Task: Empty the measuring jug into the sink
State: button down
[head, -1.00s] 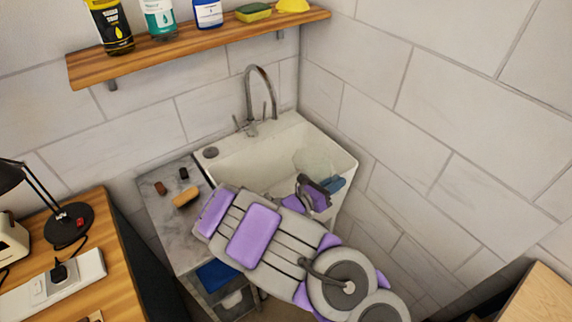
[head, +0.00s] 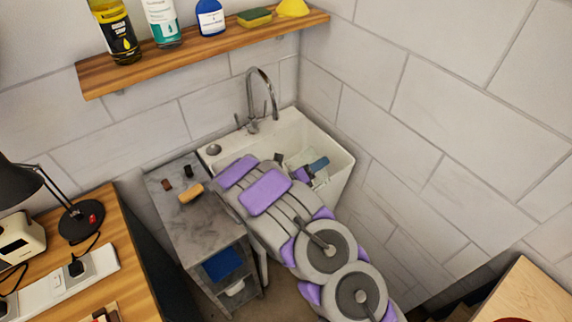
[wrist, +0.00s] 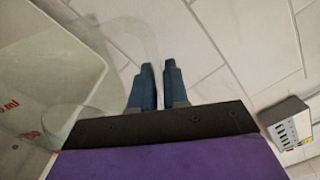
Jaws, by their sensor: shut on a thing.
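The measuring jug (wrist: 80,62) is clear, with red markings, and fills the left of the wrist view. My gripper (wrist: 158,68) is shut on the jug's handle, with its dark blue fingers close together. In the head view my gripper (head: 317,165) is over the right part of the white sink (head: 345,165). The jug (head: 297,158) shows there only as a faint clear shape over the basin, partly hidden by my arm. I cannot tell how far it is tilted or whether liquid is in it. A chrome tap (head: 251,100) stands at the sink's back.
A grey counter (head: 205,225) left of the sink holds a tan block (head: 191,193) and two small dark items. A wooden shelf (head: 190,66) with bottles and a sponge (head: 255,17) hangs above. A wooden desk (head: 100,265) with a lamp (head: 75,220) is at left. Walls close the corner.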

aim_at(305, 154)
jog(key=shift+w+a+r+n+p, duration=0.4)
jog(key=shift+n+p, duration=0.2)
jog(key=shift+p, duration=0.25)
jog(key=shift+w+a+f+n+p, duration=0.1)
jog(key=shift+w+a+n+p, duration=0.05)
jog(key=shift+w+n+p, duration=0.15)
jog(key=shift+w+a+n+p, duration=0.15)
jog(key=shift+n+p, duration=0.15)
jog(key=shift+p, duration=0.2)
jog(key=shift+w+a+f+n, duration=0.35)
jog(key=shift+w+a+n, duration=0.2)
jog(key=shift+w, duration=0.2)
jog(key=shift+w+a+f+n, duration=0.3)
jog(key=shift+w+a+n, duration=0.15)
jog(key=shift+w+a, duration=0.25)
jog(key=shift+w+r, duration=0.2)
jog(key=shift+w, duration=0.05)
jog(key=shift+w+a+r+n, duration=0.45)
jog(key=shift+w+a+n, duration=0.2)
jog(key=shift+n, duration=0.15)
jog(key=shift+w+a+r+n, duration=0.3)
jog(key=shift+w+a+n, duration=0.15)
jog(key=shift+w+n, duration=0.2)
